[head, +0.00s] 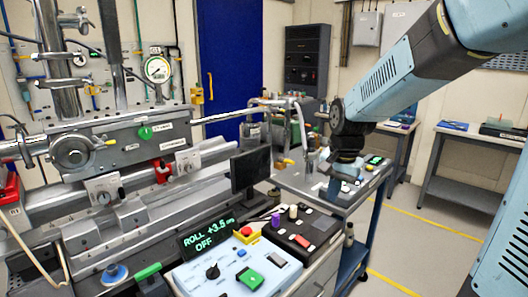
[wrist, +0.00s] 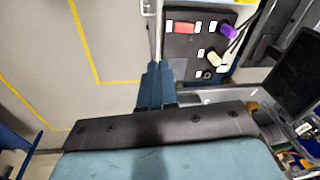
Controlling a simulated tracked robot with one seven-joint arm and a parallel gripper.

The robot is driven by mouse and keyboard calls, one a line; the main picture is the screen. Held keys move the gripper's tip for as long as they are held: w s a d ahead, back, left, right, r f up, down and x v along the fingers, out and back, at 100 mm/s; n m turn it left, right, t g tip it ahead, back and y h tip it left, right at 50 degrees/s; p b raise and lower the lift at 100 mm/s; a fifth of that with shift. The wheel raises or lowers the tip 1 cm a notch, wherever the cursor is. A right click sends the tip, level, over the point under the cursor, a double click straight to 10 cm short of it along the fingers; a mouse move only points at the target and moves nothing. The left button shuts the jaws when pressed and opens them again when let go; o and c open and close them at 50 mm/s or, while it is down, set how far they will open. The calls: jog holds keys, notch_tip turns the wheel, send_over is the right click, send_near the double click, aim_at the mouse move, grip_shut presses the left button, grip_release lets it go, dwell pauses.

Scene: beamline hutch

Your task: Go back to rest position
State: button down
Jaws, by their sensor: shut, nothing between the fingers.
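My gripper (wrist: 156,72) shows in the wrist view with its two blue fingers together and nothing between them. In the head view my arm reaches in from the upper right, and my gripper (head: 346,168) hangs at its end in front of the grey cart. Its fingertips are hard to make out there. In the wrist view the fingers are beside the black control box (wrist: 192,52) with a red block and purple and cream knobs; I cannot tell the height gap.
The control panel (head: 236,268) with a display reading "ROLL +3.5 OFF" (head: 208,236) is at the front. A dark monitor (head: 250,170) stands left of my gripper. The grey cart (head: 372,186) carries small items. Metal beamline equipment (head: 120,150) fills the left. Open floor (head: 420,240) lies right.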

jog(key=s+d+r+n+t, duration=0.2)
jog(key=s+r+n, duration=0.1)
jog(key=s, duration=0.5)
jog(key=s+d+r+n+t, duration=0.1)
jog(key=s+d+r+n, duration=0.1)
jog(key=s+r, duration=0.3)
jog(key=s+n, duration=0.1)
jog(key=s, duration=0.3)
jog(key=shift+s+d+r+t+h, duration=0.3)
jog(key=shift+r+t, duration=0.1)
